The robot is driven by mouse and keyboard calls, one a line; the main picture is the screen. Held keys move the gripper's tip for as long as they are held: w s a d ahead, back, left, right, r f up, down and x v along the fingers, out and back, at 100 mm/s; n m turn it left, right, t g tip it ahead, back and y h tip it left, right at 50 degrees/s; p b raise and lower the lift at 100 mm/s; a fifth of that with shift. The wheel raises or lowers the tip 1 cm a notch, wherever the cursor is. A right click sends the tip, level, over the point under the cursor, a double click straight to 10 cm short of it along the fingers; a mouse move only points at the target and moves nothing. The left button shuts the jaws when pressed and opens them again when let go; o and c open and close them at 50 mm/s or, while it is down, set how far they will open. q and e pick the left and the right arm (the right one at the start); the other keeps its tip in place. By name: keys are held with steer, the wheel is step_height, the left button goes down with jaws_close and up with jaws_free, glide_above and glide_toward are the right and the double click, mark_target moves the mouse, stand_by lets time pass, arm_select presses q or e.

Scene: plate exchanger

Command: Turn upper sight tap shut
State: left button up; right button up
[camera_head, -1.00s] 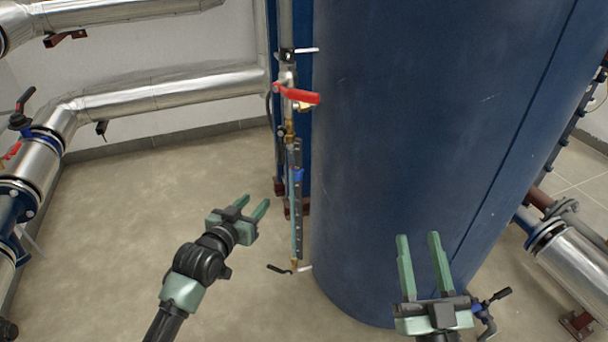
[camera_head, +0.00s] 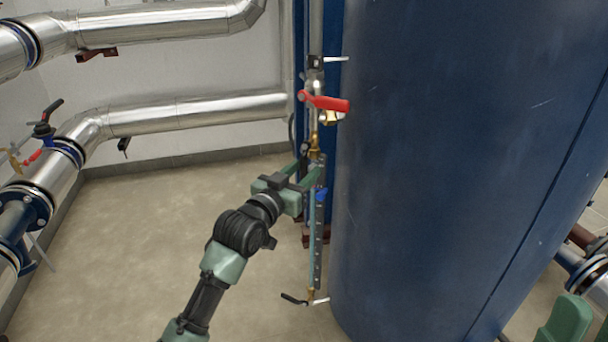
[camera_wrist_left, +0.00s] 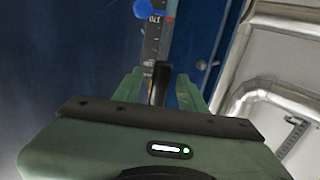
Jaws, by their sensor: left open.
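The sight gauge, a narrow scale strip (camera_head: 319,240) with a blue slider (camera_head: 321,195), stands upright beside the blue tank. The upper sight tap (camera_head: 314,143) is the brass fitting above it, with a dark lever (camera_head: 305,157) beside my left gripper's tips. My left gripper (camera_head: 307,170) is open just below the brass fitting. In the left wrist view, a black lever-like part (camera_wrist_left: 160,85) shows between the open fingers (camera_wrist_left: 160,92), with the scale beyond; contact cannot be told. Only part of my right gripper (camera_head: 572,320) shows at the lower right corner.
A red-handled valve (camera_head: 325,102) sits above the sight tap. A lower tap with a black lever (camera_head: 294,298) is near the floor. The big blue tank (camera_head: 440,170) stands close on the right. Silver pipes (camera_head: 200,115) run along the wall; the floor at left is clear.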

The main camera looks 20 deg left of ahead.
arm_select(q)
steer(key=shift+w, duration=0.35)
jaws_close()
stand_by(1.2)
